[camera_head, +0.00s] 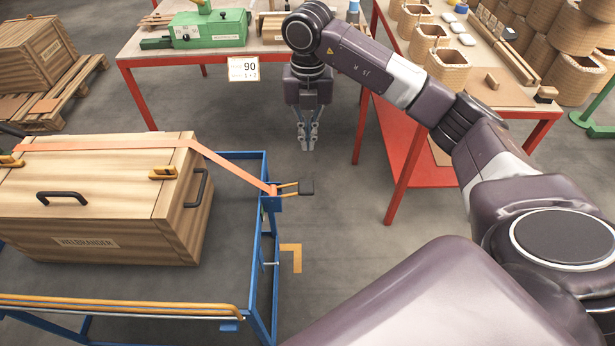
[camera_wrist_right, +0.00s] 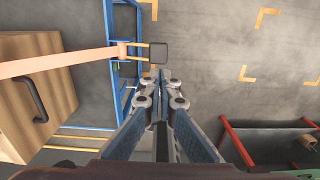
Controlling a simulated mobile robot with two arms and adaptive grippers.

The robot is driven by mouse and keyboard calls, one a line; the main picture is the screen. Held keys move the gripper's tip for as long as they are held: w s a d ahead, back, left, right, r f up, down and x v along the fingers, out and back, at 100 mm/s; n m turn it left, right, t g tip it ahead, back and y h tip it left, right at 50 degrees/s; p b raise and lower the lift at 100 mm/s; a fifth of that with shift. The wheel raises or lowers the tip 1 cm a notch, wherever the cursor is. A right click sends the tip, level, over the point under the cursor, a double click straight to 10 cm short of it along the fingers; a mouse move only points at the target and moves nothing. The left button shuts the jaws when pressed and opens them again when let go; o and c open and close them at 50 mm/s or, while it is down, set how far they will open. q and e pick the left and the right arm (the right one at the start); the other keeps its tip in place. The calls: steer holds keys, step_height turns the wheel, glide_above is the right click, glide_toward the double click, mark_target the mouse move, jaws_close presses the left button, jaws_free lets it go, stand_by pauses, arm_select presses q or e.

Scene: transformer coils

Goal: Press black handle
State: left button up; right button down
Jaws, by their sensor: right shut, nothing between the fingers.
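A black handle (camera_head: 307,187) with two yellow arms sticks out from the corner of a blue cart frame, at the end of an orange strap (camera_head: 235,172). In the right wrist view the black handle (camera_wrist_right: 158,53) lies just beyond my fingertips in the picture. My right gripper (camera_head: 307,145) points down over the floor, behind the handle in the head view, and is shut and empty. It also shows in the right wrist view (camera_wrist_right: 159,85), apart from the handle as far as I can tell. My left gripper is not in view.
A wooden crate (camera_head: 85,215) with black grips stands strapped on the blue cart (camera_head: 262,225). Grey floor is clear around my right gripper.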

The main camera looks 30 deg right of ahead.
mark_target(310, 185)
step_height(310, 185, down, 14)
steer(key=p, duration=0.3)
stand_by(0.3)
steer(key=shift+f, duration=0.1)
steer(key=shift+s+d+f+t+y+b, duration=0.2)
steer(key=shift+f+y+b, duration=0.15)
steer(key=shift+b, duration=0.2)
steer(key=shift+s+d+f+t+y+b, duration=0.15)
steer(key=shift+f+t+y+b, duration=0.1)
steer(key=shift+f+b, duration=0.25)
step_height(310, 185, down, 6)
steer(key=t+y+b, duration=0.2)
steer(key=y+b, duration=0.1)
steer(key=b, duration=0.4)
steer(key=shift+s+d+y, duration=0.15)
steer(key=shift+d+y, duration=0.2)
steer(key=shift+y, duration=0.05)
steer(key=shift+s+f, duration=0.1)
steer(key=shift+f, duration=0.15)
